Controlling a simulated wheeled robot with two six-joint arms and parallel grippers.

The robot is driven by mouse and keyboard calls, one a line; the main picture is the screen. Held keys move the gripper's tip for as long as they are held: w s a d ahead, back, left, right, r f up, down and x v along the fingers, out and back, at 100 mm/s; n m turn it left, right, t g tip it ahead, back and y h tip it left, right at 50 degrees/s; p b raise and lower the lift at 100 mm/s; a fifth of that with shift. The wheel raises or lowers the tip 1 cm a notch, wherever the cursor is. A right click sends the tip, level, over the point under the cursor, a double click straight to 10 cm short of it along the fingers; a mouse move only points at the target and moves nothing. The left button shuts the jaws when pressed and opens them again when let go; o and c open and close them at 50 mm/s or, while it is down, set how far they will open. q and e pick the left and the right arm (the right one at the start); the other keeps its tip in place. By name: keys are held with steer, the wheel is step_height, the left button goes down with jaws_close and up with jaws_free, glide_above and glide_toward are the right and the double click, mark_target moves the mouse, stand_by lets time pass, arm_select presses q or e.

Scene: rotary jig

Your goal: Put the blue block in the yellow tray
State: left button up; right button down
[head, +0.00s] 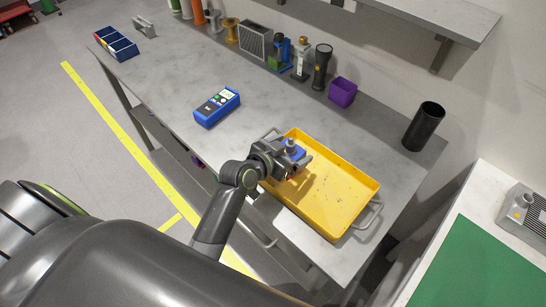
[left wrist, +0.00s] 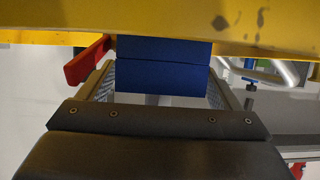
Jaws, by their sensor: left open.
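The yellow tray (head: 345,190), with a wire handle at each end, lies on the grey bench. My left gripper (head: 297,158) is over the tray's left part. The blue block (head: 293,146) shows at its fingers. In the left wrist view the blue block (left wrist: 163,78) is between the open fingers of my left gripper (left wrist: 162,85), close to both. The yellow tray (left wrist: 60,20) fills the top of that view, against the block's upper end; I cannot tell whether they touch. A red piece (left wrist: 88,62) sticks out beside the left finger. My right gripper is not in view.
A blue meter (head: 217,106) lies left of the tray. A purple cup (head: 343,92), a black flashlight (head: 322,66) and several other items line the bench's back. A black cylinder (head: 424,127) stands at the right. Bare bench lies between meter and back row.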

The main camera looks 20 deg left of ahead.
arm_select(q)
steer(key=v, duration=1)
steer(key=shift+s+b, duration=0.2)
steer(key=shift+b, duration=0.25)
